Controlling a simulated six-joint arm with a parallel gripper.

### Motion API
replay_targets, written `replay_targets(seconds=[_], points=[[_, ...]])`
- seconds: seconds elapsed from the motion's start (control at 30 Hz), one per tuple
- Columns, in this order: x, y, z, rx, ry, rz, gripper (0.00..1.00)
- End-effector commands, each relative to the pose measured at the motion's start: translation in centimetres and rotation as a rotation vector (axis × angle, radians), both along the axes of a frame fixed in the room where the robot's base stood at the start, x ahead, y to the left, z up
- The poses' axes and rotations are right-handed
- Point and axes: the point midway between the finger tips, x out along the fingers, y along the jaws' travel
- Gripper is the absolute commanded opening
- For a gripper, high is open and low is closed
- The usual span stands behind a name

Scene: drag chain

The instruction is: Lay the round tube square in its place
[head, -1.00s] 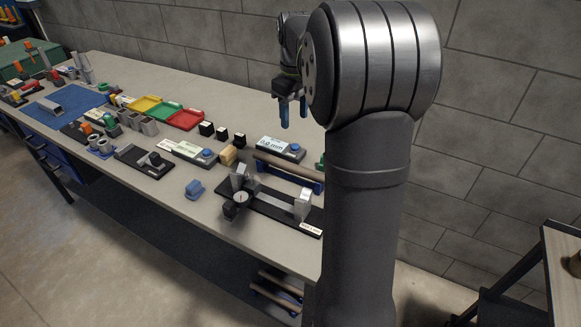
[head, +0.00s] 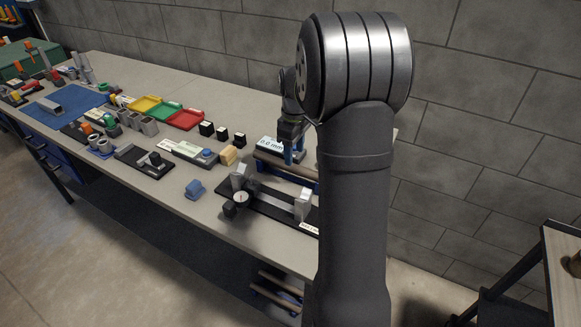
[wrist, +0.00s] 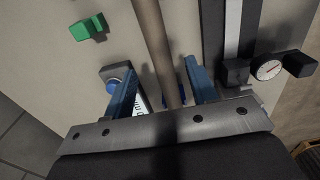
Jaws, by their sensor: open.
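The round tube (head: 284,168) is a long tan-brown bar lying on a blue support behind the gauge fixture. In the wrist view the tube (wrist: 151,30) runs from the top edge down between my fingers. My gripper (head: 293,157) is low over the tube, one blue finger on each side, as the wrist view also shows my gripper (wrist: 161,68). It is open, with a gap to the tube on both sides. The fixture (head: 267,203) has a black base, metal end blocks and a dial gauge (head: 241,197); no tube lies across it.
A green block (wrist: 88,27) lies farther off. A tan block (head: 228,154), black blocks and coloured trays (head: 185,119) stand left along the bench.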

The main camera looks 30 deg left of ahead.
Motion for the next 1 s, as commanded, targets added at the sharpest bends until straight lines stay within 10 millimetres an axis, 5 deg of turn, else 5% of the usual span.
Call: replay_targets(seconds=[0.43,0.73,1.0], points=[[0.0,0.1,-5.1,-0.001,0.002,0.0,0.52],[0.0,0.1,-5.5,0.0,0.0,0.0,0.52],[0.0,0.1,-5.5,0.0,0.0,0.0,0.0]])
